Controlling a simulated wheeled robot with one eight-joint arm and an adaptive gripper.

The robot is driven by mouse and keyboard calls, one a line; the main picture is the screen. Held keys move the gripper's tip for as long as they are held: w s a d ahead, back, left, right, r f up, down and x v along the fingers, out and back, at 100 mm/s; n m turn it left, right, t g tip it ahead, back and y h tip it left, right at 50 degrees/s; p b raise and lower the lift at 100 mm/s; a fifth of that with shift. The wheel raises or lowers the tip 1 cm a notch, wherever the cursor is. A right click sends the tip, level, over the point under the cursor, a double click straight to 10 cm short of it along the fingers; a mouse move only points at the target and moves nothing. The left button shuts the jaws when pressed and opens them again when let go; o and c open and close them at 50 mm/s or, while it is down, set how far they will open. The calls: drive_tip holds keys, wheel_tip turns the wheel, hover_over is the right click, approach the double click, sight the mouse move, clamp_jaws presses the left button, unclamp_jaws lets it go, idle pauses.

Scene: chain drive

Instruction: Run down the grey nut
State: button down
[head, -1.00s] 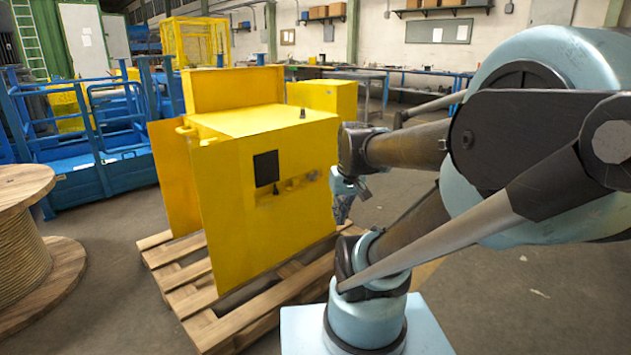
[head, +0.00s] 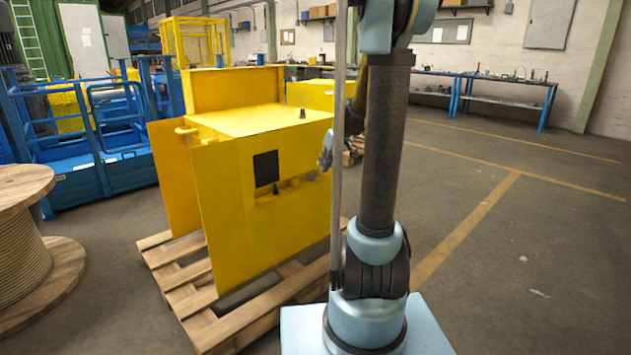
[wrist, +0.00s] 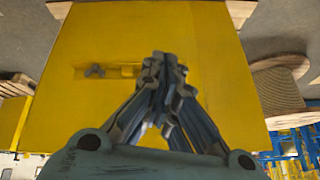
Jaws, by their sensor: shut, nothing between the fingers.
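A yellow machine housing (head: 240,140) stands on a wooden pallet, and its front panel also fills the wrist view (wrist: 215,70). A small grey winged piece (wrist: 95,71) sits at a recessed strip in the panel, left of my gripper. It may be the grey nut, but it is too small to be sure. My gripper (wrist: 161,62) is shut and empty over the panel, its fingertips covering the right end of the strip. In the head view, my gripper (head: 326,152) is at the right of the housing, partly hidden by my arm.
The wooden pallet (head: 171,276) extends around the housing's base. A cable drum (head: 25,250) stands at the left, with blue metal frames (head: 100,150) behind it. A dark knob (head: 303,113) rises from the housing's top. The floor at the right is open.

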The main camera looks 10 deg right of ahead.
drive_tip(key=w+d+f+n+t+y, duration=0.1)
drive_tip(key=w+d+f, duration=0.15)
drive_tip(key=w, duration=0.55)
drive_tip(key=w+d+f, duration=0.1)
drive_tip(key=w+f, duration=0.3)
drive_tip(key=w, duration=0.4)
drive_tip(key=n+t, duration=0.2)
approach(312, 176)
wheel_tip(312, 176, down, 5)
drive_tip(key=s, duration=0.1)
drive_tip(key=shift+y, duration=0.4)
drive_tip(key=w+a, duration=0.2)
drive_tip(key=w, duration=0.1)
drive_tip(key=shift+w+a+f, duration=0.15)
drive_tip(key=shift+a+f, duration=0.1)
drive_tip(key=shift+f, duration=0.15)
drive_tip(key=shift+d+m, duration=0.25)
drive_tip(key=shift+m, duration=0.05)
